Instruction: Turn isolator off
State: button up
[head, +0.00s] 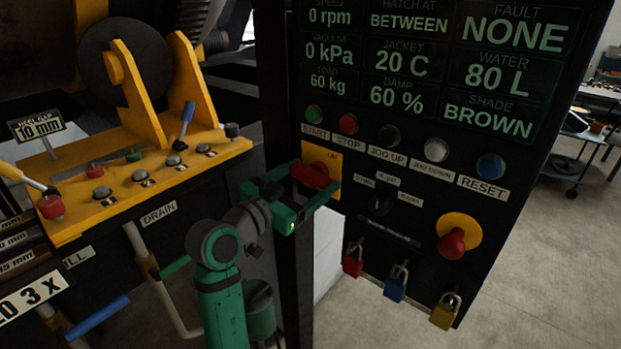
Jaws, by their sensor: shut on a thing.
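The isolator is a red rotary handle (308,175) on a yellow plate (328,157) at the left side of the black control panel (285,90). My green gripper (300,186) is at the handle, with its fingers shut on it. The fingers hide part of the handle and the plate's lower left. A small label at the plate's upper right is too small to read, so I cannot tell the handle's marked position.
Several push buttons, including red STOP (348,124) and blue RESET (490,166), sit above. A red emergency knob (451,243) and padlocks (395,284) are at lower right. A yellow machine deck (150,180) with levers is left. Open floor (540,270) lies right.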

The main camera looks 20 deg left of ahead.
jog(key=m, duration=0.4)
jog(key=shift+s+d+r+m, duration=0.1)
jog(key=shift+d+r+m, duration=0.1)
jog(key=shift+m, duration=1.5)
jog(key=o, duration=1)
jog(key=shift+d, duration=0.1)
jog(key=shift+o, duration=0.2)
jog(key=shift+f, duration=0.1)
jog(key=shift+a, duration=0.25)
jog(key=v, duration=1)
jog(key=shift+s, duration=0.4)
